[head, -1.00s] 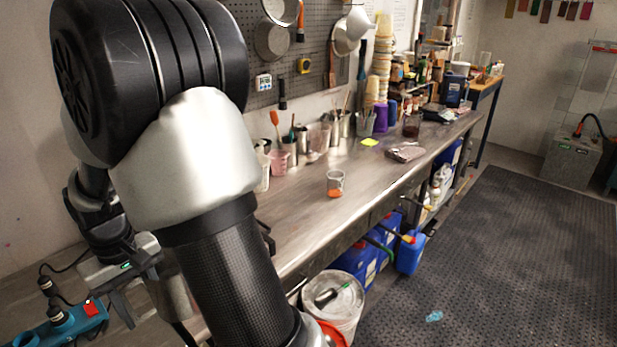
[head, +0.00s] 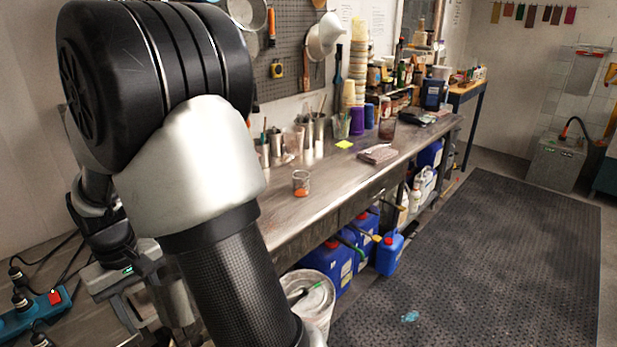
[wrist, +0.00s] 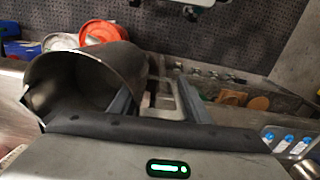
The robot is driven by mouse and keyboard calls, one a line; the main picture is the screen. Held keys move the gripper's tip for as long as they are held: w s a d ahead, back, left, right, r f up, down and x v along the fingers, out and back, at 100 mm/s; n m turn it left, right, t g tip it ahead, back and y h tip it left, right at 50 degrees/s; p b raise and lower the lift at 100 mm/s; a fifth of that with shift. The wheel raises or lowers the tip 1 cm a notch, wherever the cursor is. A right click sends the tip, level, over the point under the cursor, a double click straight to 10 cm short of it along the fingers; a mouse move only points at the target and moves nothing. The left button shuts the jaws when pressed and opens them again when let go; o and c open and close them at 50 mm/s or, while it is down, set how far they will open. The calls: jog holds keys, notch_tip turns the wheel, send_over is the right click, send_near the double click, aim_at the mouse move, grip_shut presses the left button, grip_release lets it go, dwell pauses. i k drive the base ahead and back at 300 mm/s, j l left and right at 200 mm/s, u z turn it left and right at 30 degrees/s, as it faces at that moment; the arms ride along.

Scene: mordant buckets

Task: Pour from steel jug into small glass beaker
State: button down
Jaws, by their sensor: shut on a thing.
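The steel jug (wrist: 95,78) is at the left of the wrist view, with its dark open mouth facing the camera and its spout at the lower left. My gripper (wrist: 158,98) is shut on the jug's handle, beside the body. In the head view my gripper (head: 150,295) is at the lower left, over the bench, and my arm largely hides the jug. The small glass beaker (head: 301,184) stands upright on the bench, right of my arm and apart from my gripper. It has orange stuff at its bottom. I cannot see what the jug holds.
The steel bench (head: 345,185) runs away to the back right. Metal cups (head: 308,135) and stacked paper cups (head: 355,75) stand along the wall. A blue power strip (head: 35,312) with cables lies at the left. A white bucket (head: 310,300) and blue canisters (head: 390,253) stand below the bench's front edge.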

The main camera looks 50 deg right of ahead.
aim_at(301, 184)
jog(key=k+l, duration=0.15)
jog(key=l, duration=0.2)
jog(key=k+l, duration=0.35)
jog(key=l, duration=0.85)
jog(key=k+l, duration=0.1)
jog(key=l, duration=0.5)
jog(key=l+z, duration=0.1)
jog(key=l, duration=1.65)
jog(key=i+l, duration=0.25)
jog(key=i, duration=0.25)
